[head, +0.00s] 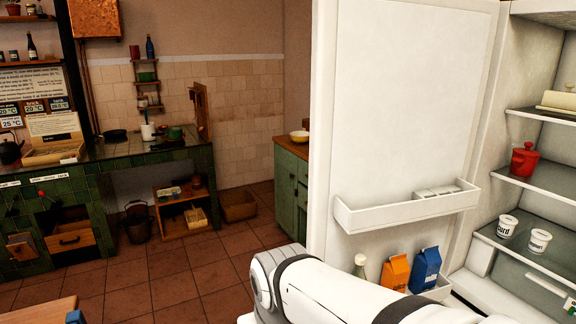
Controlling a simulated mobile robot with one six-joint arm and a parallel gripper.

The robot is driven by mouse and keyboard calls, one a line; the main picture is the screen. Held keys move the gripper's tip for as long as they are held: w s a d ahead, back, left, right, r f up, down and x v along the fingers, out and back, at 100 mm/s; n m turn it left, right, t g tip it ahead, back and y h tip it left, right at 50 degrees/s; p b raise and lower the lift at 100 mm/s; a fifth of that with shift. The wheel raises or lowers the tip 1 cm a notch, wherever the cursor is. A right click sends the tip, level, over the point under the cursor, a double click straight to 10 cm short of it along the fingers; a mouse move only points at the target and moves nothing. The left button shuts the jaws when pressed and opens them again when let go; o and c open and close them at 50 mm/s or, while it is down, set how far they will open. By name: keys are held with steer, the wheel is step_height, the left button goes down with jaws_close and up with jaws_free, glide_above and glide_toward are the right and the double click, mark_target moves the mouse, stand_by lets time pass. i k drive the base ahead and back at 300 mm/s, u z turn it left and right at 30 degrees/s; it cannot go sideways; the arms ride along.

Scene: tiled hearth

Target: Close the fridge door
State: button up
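The white fridge door (405,100) stands open, with its inner side facing me. It has a white shelf bin (405,213) at mid height. A lower bin (440,290) holds an orange carton (395,272), a blue carton (425,268) and a bottle (360,266). The fridge interior (490,130) is open at the right edge. My white arm crosses the bottom of the view, in front of the lower part of the door. My gripper is not visible, so I cannot see whether it touches the door.
Fridge shelves (545,178) hold a red pot (524,160) and two white tubs (507,226). A green tiled hearth (150,160) is at the left. The tiled floor (160,285) between is largely clear.

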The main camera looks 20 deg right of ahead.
mark_target(398, 88)
steer(key=u, duration=0.05)
steer(key=i, duration=2.9)
steer(key=z, duration=3.95)
